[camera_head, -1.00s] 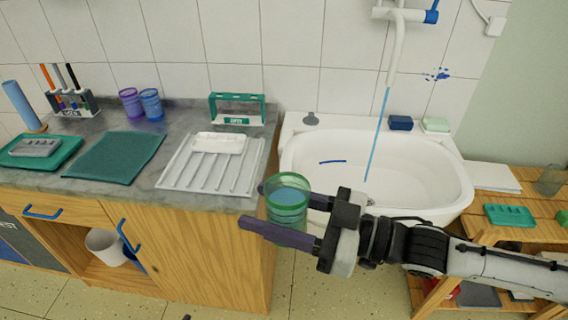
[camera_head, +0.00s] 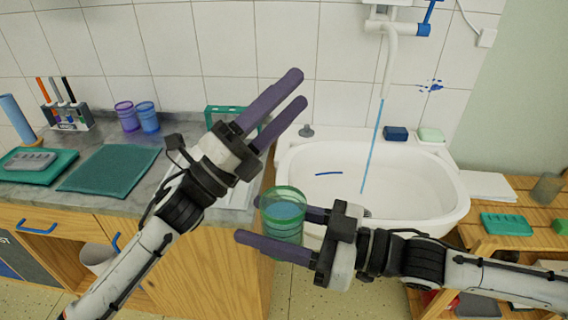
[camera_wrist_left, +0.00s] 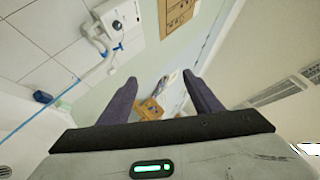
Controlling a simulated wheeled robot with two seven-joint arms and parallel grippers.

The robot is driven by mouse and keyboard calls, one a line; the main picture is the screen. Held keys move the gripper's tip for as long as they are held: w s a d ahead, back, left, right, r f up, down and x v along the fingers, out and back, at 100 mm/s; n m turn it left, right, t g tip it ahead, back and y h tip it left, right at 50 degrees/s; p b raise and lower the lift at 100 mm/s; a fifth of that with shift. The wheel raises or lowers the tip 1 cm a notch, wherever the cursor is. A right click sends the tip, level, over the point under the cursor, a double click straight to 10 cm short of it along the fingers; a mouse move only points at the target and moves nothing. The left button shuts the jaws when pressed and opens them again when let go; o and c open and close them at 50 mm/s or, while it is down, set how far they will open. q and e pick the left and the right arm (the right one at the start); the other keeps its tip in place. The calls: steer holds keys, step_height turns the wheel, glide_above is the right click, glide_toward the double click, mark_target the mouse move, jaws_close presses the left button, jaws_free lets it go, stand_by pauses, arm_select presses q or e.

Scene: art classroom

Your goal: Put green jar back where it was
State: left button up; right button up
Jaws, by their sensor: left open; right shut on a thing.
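The green jar (camera_head: 284,228) is a see-through cup with a green rim and blue liquid inside. My right gripper (camera_head: 256,220) is shut on it and holds it upright in the air in front of the counter edge, near the white basin (camera_head: 440,208). One finger is in front of the jar; the other is partly hidden behind it. My left gripper (camera_head: 298,88) is open and empty, raised above and behind the jar, pointing up toward the tiled wall. Its two spread fingers also show in the left wrist view (camera_wrist_left: 160,77), with nothing between them.
Purple (camera_head: 127,116) and blue (camera_head: 148,116) cups stand at the back of the counter. A green mat (camera_head: 110,170) lies in front of them. My left arm partly hides the white rack (camera_head: 240,195) and green holder (camera_head: 215,112). A wooden shelf (camera_head: 520,240) stands right of the basin.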

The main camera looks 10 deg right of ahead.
arm_select(q)
steer(key=s+d+r+m+g+h, duration=0.2)
steer(key=s+d+r+m+g, duration=0.3)
steer(key=m+g, duration=0.6)
steer(key=m+g+y, duration=0.1)
steer(key=m+y, duration=2.1)
steer(key=m, duration=0.5)
glide_toward(283, 227)
step_height(283, 227, down, 2)
steer(key=w+d, duration=0.2)
steer(key=w, duration=0.1)
arm_select(e)
steer(key=shift+d+r, duration=0.1)
arm_select(q)
steer(key=shift+m+t+y, duration=0.3)
steer(key=shift+t+y, duration=0.1)
steer(key=shift+y, duration=0.2)
steer(key=f, duration=1.2)
steer(key=shift+s+a, duration=0.25)
